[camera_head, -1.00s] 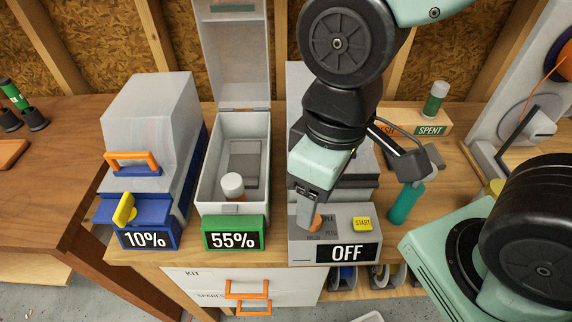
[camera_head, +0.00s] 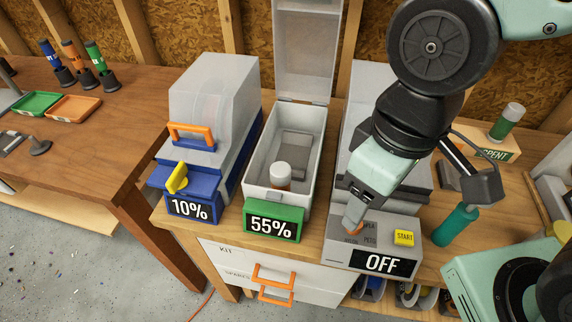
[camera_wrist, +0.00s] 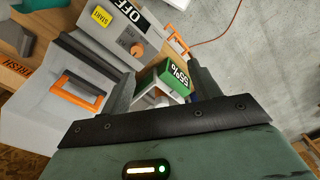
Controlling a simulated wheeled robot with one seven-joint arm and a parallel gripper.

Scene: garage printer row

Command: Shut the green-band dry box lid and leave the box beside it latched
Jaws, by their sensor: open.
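The green-band dry box (camera_head: 251,205) stands open in the head view, with a green band reading 55%. Its translucent lid (camera_head: 304,45) is raised upright at the back. A white-capped container (camera_head: 280,176) sits inside. Beside it on the left, the blue-band dry box (camera_head: 200,165), reading 10%, has its lid down and a yellow latch (camera_head: 177,178) at its front. My gripper (camera_head: 352,222) is over the front of the grey unit marked OFF, right of the green box. The green band also shows in the wrist view (camera_wrist: 173,78), between my open fingers.
The grey unit (camera_head: 380,262) has a yellow START button (camera_head: 404,238). A teal cylinder (camera_head: 457,225) stands to its right. Drawers with orange handles (camera_head: 274,284) are below.

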